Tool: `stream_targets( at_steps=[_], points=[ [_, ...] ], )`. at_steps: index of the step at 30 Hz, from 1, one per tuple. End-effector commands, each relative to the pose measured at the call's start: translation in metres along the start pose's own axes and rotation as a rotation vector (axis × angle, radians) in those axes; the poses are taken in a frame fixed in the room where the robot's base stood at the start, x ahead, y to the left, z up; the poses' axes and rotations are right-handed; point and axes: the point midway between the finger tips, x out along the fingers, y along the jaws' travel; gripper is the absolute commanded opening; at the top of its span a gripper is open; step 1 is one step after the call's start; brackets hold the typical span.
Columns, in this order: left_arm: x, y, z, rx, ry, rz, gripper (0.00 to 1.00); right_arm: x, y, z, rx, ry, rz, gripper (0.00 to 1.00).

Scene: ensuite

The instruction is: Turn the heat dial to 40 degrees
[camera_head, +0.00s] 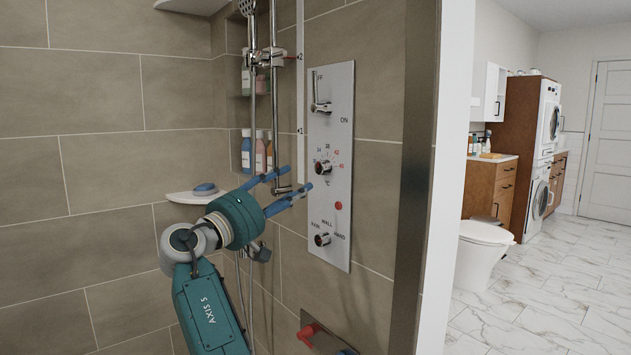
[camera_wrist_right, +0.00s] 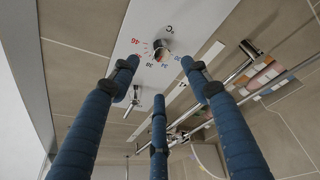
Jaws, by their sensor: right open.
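The heat dial (camera_head: 323,168) is the round chrome knob with a dark face in the middle of a tall pale control panel (camera_head: 331,110). Numbers, from 34 to 46 where legible, arc around it; I cannot tell which one it points to. My right gripper (camera_head: 296,179) is open and empty, its blue fingers reaching toward the panel just left of and below the dial. In the right wrist view the dial (camera_wrist_right: 162,48) shows beyond the spread fingertips, between the two upper ones and apart from them. My left gripper is not in view.
An on/off lever (camera_head: 320,107) is above the dial; a spray selector knob (camera_head: 322,240) is below. A chrome shower rail (camera_head: 275,90) stands close left of the panel, near my fingers. A corner shelf (camera_head: 190,198) holds a blue item. A wall edge (camera_head: 447,180) bounds the right.

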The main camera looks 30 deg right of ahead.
Motion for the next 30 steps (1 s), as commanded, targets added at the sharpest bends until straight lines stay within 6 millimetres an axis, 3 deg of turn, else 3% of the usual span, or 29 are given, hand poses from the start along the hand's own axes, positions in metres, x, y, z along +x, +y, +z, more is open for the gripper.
stream_targets(
  at_steps=[15,21,29,30],
  points=[
    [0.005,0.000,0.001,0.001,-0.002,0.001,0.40,0.088,-0.001,-0.001,-0.003,0.001,-0.002,0.47],
    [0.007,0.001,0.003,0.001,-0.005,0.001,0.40,0.101,-0.002,-0.001,-0.003,0.003,-0.003,0.47],
    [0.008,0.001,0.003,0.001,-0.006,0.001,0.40,0.102,-0.002,-0.001,-0.002,0.003,-0.003,0.47],
    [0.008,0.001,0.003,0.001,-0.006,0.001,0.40,0.102,-0.002,-0.001,-0.002,0.003,-0.003,0.41]
  ],
)
